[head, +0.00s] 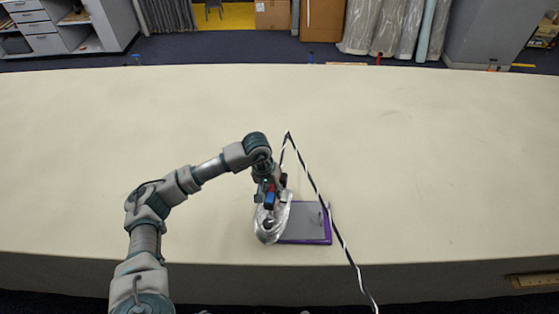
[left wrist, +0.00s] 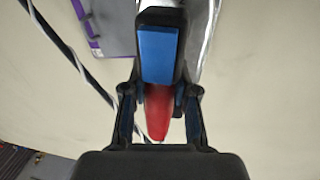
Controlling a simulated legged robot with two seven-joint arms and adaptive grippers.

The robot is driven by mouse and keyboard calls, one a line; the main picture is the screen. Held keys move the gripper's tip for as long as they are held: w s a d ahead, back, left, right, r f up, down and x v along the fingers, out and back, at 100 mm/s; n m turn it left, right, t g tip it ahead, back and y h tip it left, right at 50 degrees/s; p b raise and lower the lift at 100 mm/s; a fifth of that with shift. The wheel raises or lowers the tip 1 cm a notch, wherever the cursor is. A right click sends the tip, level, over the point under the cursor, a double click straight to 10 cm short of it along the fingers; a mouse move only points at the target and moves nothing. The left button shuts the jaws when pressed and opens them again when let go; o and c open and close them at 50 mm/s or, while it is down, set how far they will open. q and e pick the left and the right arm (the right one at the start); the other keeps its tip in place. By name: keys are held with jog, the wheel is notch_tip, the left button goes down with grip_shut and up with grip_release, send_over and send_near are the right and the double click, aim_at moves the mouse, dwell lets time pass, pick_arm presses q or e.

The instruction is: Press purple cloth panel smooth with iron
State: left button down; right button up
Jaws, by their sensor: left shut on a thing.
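The purple cloth panel (head: 306,242) lies near the table's front edge, mostly under a flat grey piece (head: 309,218). Its purple border shows along the front and right; it also shows in the left wrist view (left wrist: 92,38). The silver iron (head: 266,229) is at the panel's left side, overlapping its left edge in the picture. I cannot tell whether its sole touches the cloth. My left gripper (head: 269,196) is above the iron, shut on its red handle (left wrist: 157,112). The fingers hide part of the handle. My right gripper is not in view.
A black-and-white cord (head: 320,192) rises behind the iron and runs over the panel's right side, off the front edge. The long cream table (head: 430,150) is otherwise clear. Cabinets, boxes and wrapped rolls (head: 390,28) stand beyond its far edge.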

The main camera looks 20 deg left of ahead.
pick_arm(q)
notch_tip(320, 180, up, 3)
jog(key=w+d+n+p, duration=0.1)
jog(key=d, duration=0.2)
jog(key=b, duration=0.2)
send_over(285, 204)
jog(key=a, duration=0.1)
jog(key=shift+n, duration=0.3)
jog(key=shift+f, duration=2.75)
jog(key=shift+d+f, duration=0.1)
jog(key=shift+d, duration=0.1)
jog(key=shift+a+f, duration=0.1)
jog(key=shift+a, duration=0.05)
jog(key=shift+f+b, duration=0.55)
jog(key=shift+s+f, duration=0.15)
jog(key=shift+f, duration=0.1)
